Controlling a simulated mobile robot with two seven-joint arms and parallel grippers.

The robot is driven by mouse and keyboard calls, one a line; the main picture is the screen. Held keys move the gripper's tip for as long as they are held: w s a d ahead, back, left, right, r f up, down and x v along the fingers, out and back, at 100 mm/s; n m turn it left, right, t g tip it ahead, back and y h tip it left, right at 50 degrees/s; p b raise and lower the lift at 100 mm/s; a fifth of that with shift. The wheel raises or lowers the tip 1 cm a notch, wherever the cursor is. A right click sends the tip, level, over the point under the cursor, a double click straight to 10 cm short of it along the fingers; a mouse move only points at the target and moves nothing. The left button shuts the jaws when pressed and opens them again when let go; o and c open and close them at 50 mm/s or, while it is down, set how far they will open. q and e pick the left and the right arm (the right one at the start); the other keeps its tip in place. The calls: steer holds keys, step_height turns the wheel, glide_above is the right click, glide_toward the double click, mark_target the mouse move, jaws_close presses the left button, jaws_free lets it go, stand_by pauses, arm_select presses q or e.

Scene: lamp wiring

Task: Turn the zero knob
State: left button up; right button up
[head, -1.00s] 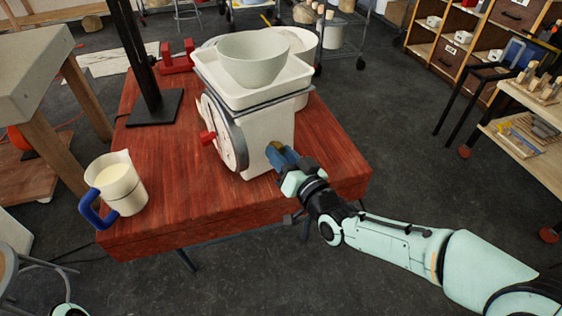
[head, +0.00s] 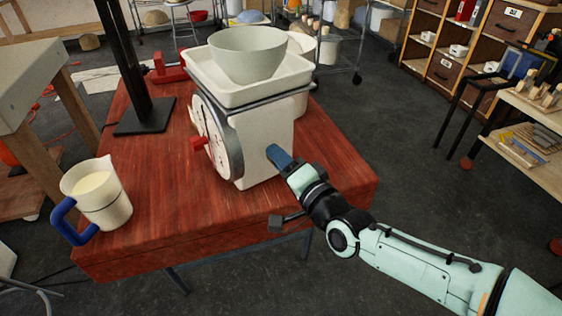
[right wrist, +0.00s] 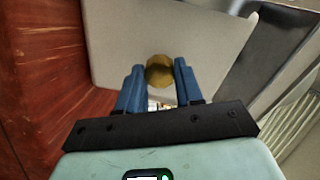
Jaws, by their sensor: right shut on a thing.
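The zero knob (right wrist: 159,72) is a small round brass-coloured knob on the side of the white scale (head: 262,140). In the right wrist view it sits between the two blue fingers of my right gripper (right wrist: 160,84), which is shut on it. In the head view my right gripper (head: 277,156) reaches the scale's right side, and its fingers hide the knob. My left gripper is out of view.
A white tray (head: 205,76) and a pale green bowl (head: 262,62) sit on top of the scale. A jug with a blue handle (head: 98,192) stands at the left of the red wooden table (head: 165,235). A black post (head: 137,80) stands behind. The table's front is clear.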

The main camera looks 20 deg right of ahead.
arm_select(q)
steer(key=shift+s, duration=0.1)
arm_select(e)
steer(key=shift+m, duration=0.3)
steer(key=o, duration=1)
steer(key=shift+o, duration=0.2)
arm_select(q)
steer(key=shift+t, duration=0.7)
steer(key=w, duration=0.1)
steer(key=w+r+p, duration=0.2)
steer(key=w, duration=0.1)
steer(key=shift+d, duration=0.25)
arm_select(e)
steer(key=v, duration=1.3)
steer(key=shift+s, duration=0.25)
steer(key=shift+w+f, duration=0.1)
steer(key=shift+f, duration=0.05)
